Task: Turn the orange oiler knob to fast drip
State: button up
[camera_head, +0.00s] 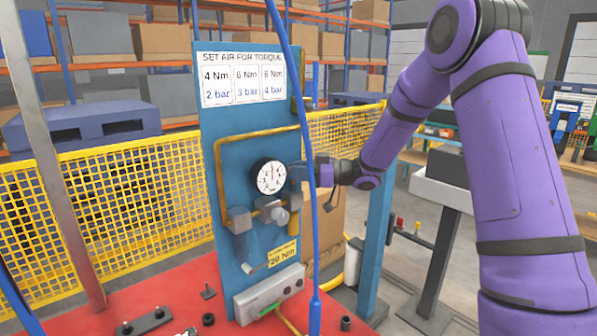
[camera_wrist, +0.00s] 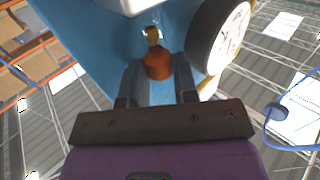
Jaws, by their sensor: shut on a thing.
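The orange oiler knob (camera_wrist: 157,66) shows in the wrist view as a small rounded brown-orange cap below a brass fitting (camera_wrist: 153,36). My gripper (camera_wrist: 159,76) has one finger on each side of the knob and is shut on it. In the head view my gripper (camera_head: 308,172) reaches in from the right, beside the round white pressure gauge (camera_head: 270,176) on the blue panel (camera_head: 235,135). The knob cannot be made out in the head view. No drip marking for the knob is readable.
A blue hose (camera_head: 309,120) hangs in front of my gripper in the head view. Brass pipe and a regulator (camera_head: 271,212) sit below the gauge. The gauge (camera_wrist: 219,38) is close beside my right finger in the wrist view. A yellow mesh fence (camera_head: 120,210) stands behind.

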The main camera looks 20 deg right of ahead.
jog(key=o, duration=0.9)
jog(key=shift+r, duration=0.1)
jog(key=shift+m+t+h, duration=0.3)
jog(key=shift+t, duration=0.1)
